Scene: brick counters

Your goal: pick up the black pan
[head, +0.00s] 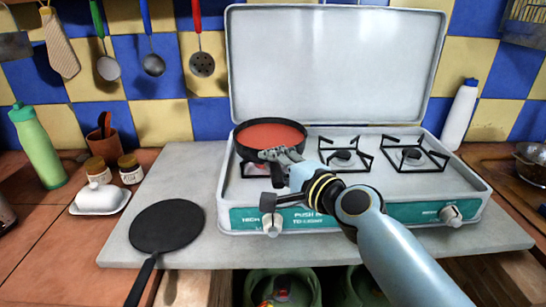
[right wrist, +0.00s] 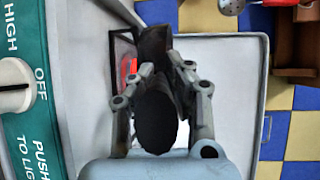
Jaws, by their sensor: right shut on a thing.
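The black pan with a reddish inside (head: 270,133) is at the left burner of the camping stove. Its short black handle (head: 278,178) points toward the front. My right gripper (head: 278,158) is shut on this handle. In the right wrist view, the dark handle (right wrist: 155,115) lies between the two fingers of my right gripper (right wrist: 160,85). The fingers hide part of the handle and pan rim. I cannot tell whether the pan touches the burner grate. My left gripper is not in view.
The white stove (head: 330,190) has its lid (head: 335,65) raised behind the pan. A flat black griddle (head: 166,226) lies on the grey slab at left. A butter dish (head: 100,198), jars and a green bottle (head: 38,145) stand farther left. A white bottle (head: 460,115) stands right.

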